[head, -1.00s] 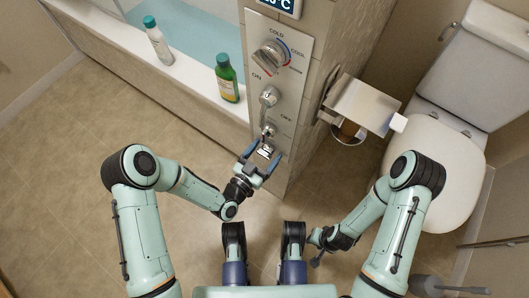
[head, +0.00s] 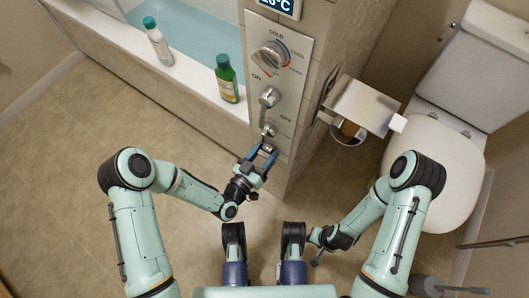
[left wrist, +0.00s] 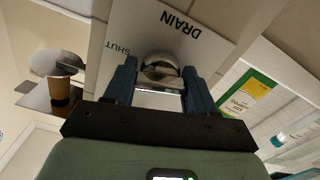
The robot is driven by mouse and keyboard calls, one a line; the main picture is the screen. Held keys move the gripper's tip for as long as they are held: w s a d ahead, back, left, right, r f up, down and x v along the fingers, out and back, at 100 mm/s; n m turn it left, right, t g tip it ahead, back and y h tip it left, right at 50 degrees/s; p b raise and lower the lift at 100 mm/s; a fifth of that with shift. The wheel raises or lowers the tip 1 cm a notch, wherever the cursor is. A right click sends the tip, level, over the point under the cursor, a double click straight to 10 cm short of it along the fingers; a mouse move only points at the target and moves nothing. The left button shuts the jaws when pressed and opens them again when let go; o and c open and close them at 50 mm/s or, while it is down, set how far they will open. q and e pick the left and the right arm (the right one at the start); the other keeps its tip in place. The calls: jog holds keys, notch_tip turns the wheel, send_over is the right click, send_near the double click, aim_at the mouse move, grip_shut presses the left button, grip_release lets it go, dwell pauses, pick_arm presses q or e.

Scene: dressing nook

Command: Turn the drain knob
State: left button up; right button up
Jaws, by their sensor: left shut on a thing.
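The drain knob (head: 268,130) is the lowest control on the metal panel (head: 290,75) on the tiled pillar. In the left wrist view the round metal drain knob (left wrist: 160,69) sits between the fingertips, under the words DRAIN and SHUT. My left gripper (head: 262,150) is at the bottom of the panel, shut on the knob with a finger on each side. The fingers hide part of the knob, and I cannot tell its exact angle. My right gripper (head: 318,246) hangs low at the right, away from the panel; its jaws are too small to read.
Above the knob are an ON/OFF lever (head: 269,96) and a COLD dial (head: 272,55). A green bottle (head: 227,80) and a white bottle (head: 158,43) stand on the tub ledge at left. A paper holder (head: 358,103) and toilet (head: 440,150) are at right. The floor at left is clear.

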pick_arm(q)
jog(key=n, duration=0.5)
jog(key=shift+s+f, duration=0.1)
jog(key=shift+f, duration=0.05)
pick_arm(e)
jog(key=shift+w+r, duration=0.25)
jog(key=shift+w, duration=0.15)
pick_arm(q)
jog(key=o, duration=1)
jog(key=shift+o, duration=0.2)
jog(key=p+v, duration=0.2)
jog(key=v, duration=1.1)
jog(key=shift+p, duration=0.4)
pick_arm(e)
jog(key=w+r+t, duration=0.2)
jog(key=w+r, duration=0.2)
jog(key=shift+w+a, duration=0.4)
pick_arm(q)
jog(key=shift+s+a, duration=0.1)
jog(key=shift+a, duration=0.05)
